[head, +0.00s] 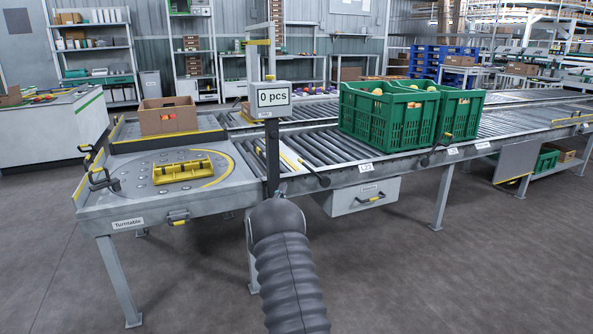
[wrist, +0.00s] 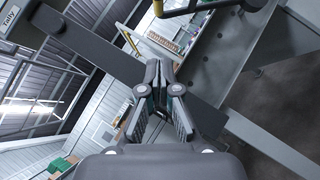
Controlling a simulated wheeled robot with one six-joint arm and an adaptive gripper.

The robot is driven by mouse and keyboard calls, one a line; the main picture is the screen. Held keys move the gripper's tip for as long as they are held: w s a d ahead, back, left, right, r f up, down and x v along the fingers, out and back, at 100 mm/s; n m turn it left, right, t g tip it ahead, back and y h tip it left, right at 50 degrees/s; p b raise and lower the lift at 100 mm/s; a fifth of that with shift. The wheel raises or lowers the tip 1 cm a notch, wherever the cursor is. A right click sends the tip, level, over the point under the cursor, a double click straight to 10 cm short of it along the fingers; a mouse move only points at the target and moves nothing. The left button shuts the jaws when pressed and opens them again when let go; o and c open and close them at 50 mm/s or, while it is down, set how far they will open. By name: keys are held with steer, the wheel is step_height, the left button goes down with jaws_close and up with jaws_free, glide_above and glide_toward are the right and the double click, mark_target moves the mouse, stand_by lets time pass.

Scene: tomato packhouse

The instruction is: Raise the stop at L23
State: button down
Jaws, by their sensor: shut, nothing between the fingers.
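A black lever with a round knob (head: 316,174) sticks out from the near side of the roller conveyor (head: 340,182), right of the display post. A small white label (head: 366,167) is on the rail to its right; its text is too small to read surely. A second lever (head: 436,150) stands farther right, by the green crates. No raised stop plate can be made out. My arm reaches up in front of the conveyor's left end; its tip hides the gripper in the head view. In the wrist view my gripper (wrist: 158,72) is shut and empty, close to a dark bar (wrist: 95,52).
A turntable (head: 135,185) with a yellow fixture (head: 184,170) stands at the left, with a cardboard box (head: 167,116) behind. A "0 pcs" display (head: 273,98) rises above my arm. Green crates (head: 388,115) of produce sit on the rollers. The floor in front is clear.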

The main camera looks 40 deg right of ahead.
steer(key=w+d+r, duration=0.2)
steer(key=d+r, duration=0.3)
steer(key=d, duration=0.3)
steer(key=shift+w, duration=0.4)
